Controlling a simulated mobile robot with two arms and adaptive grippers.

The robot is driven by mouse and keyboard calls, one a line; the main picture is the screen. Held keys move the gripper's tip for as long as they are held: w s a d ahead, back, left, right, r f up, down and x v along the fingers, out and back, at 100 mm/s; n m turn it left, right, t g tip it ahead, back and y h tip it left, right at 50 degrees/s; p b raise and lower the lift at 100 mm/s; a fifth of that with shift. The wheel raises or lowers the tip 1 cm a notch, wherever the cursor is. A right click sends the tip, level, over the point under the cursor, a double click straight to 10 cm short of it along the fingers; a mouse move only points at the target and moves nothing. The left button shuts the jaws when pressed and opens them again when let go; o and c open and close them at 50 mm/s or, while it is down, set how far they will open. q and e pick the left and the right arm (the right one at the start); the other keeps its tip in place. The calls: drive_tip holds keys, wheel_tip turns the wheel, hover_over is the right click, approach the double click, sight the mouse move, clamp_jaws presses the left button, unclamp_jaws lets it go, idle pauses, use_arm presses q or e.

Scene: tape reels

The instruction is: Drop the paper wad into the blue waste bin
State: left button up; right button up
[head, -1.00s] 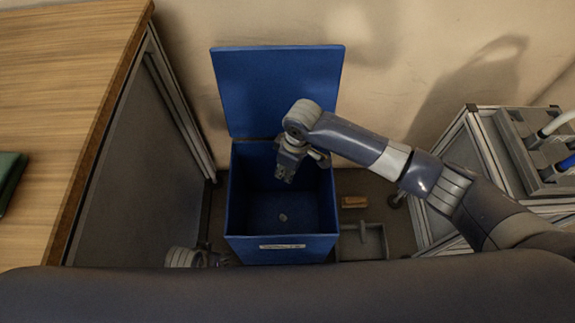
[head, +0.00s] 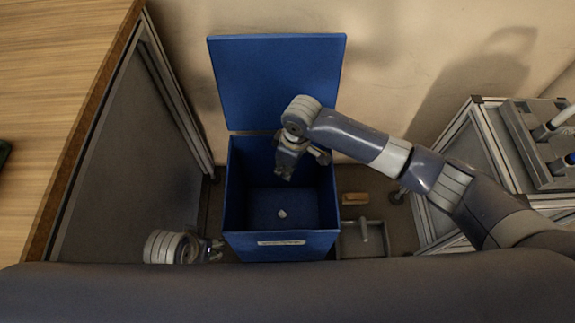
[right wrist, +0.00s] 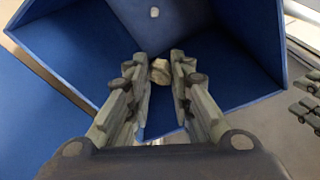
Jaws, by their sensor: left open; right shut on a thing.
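The blue waste bin (head: 280,246) stands on the floor with its lid (head: 277,82) raised against the wall. It also fills much of the right wrist view (right wrist: 235,45). My right gripper (head: 285,172) is over the bin's opening, pointing down into it. In the right wrist view its fingers (right wrist: 160,68) are shut on a crumpled beige paper wad (right wrist: 160,71). The wad is hard to make out in the head view. My left gripper (head: 216,249) is open, low beside the bin's front left, partly hidden.
A small pale lump (head: 282,213) lies on the bin's floor. A dustpan (head: 362,239) and a brown block (head: 355,199) lie right of the bin. A wooden-topped desk (head: 55,100) is at left, a metal-framed stand (head: 465,150) at right.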

use_arm(q)
drive_tip(key=w+b+v, duration=0.1)
drive_tip(key=b+v, duration=0.2)
drive_tip(key=v, duration=0.4)
use_arm(e)
wheel_tip(320, 180, down, 2)
drive_tip(key=shift+f, duration=0.2)
drive_tip(key=shift+f+b, duration=0.65)
drive_tip(key=shift+b, duration=0.2)
use_arm(q)
drive_tip(key=w+d+t, duration=0.2)
drive_tip(key=w+t, duration=0.1)
drive_tip(key=w, duration=0.3)
drive_tip(key=shift+w+d+r+t+h, duration=0.3)
drive_tip(key=shift+d+r+t+h, duration=0.05)
drive_tip(key=shift+r+t+h, duration=0.1)
use_arm(e)
drive_tip(key=shift+f, duration=0.1)
drive_tip(key=o, duration=0.7)
drive_tip(key=r, duration=0.4)
drive_tip(key=d+r, duration=0.1)
drive_tip(key=r, duration=0.3)
drive_tip(key=s+r, duration=0.1)
drive_tip(key=r, duration=0.3)
drive_tip(key=shift+d, duration=0.3)
drive_tip(key=shift+f, duration=0.1)
